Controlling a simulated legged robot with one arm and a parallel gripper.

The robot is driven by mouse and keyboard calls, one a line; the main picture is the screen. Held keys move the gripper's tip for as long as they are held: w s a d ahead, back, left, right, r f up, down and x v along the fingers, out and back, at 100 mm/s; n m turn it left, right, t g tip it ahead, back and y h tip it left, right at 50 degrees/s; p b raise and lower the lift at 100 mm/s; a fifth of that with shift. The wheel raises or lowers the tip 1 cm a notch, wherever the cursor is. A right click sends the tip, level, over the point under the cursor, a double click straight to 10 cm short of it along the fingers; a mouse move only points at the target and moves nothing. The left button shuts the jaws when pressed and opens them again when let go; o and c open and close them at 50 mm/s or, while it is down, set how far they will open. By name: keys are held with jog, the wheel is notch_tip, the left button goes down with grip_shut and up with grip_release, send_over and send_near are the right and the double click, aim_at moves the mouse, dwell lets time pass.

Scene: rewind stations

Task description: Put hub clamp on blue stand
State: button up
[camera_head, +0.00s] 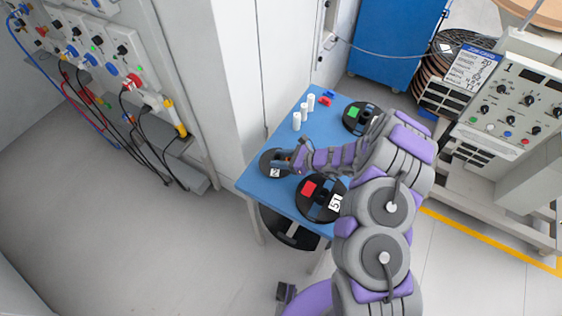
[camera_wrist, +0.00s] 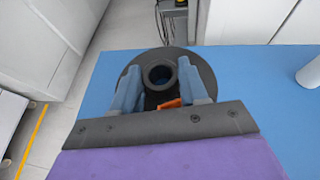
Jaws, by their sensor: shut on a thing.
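A dark round disc with a raised ring-shaped hub, which looks like the hub clamp (camera_head: 268,167), is at the left side of the blue-topped stand (camera_head: 262,187). My gripper (camera_head: 296,160) reaches it from the right and is shut on it. In the wrist view the two fingers of my gripper (camera_wrist: 161,92) sit either side of the hub of the clamp (camera_wrist: 190,64), with a small orange part between them. The blue top (camera_wrist: 258,90) lies beneath. Whether the clamp rests on the top or hangs just above it, I cannot tell.
A black disc with a red patch (camera_head: 309,188) and another with a green patch (camera_head: 353,112) lie on the blue top. Several white cylinders (camera_head: 297,121) and small red and blue pieces stand at its back. A cabinet wall (camera_head: 222,80) is close left; a control panel (camera_head: 515,95) stands right.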

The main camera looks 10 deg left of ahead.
jog(key=shift+f, duration=0.85)
jog(key=shift+a+f, duration=0.2)
jog(key=shift+a, duration=0.45)
jog(key=o, duration=1)
jog(key=shift+d, duration=0.1)
jog(key=shift+c, duration=0.2)
jog(key=o, duration=0.3)
jog(key=shift+d, duration=0.35)
jog(key=shift+d+r, duration=0.1)
jog(key=shift+r, duration=0.05)
jog(key=shift+d+r, duration=0.15)
jog(key=shift+d, duration=0.1)
jog(key=p+v, duration=0.2)
jog(key=v, duration=0.9)
jog(key=shift+s+a, duration=0.1)
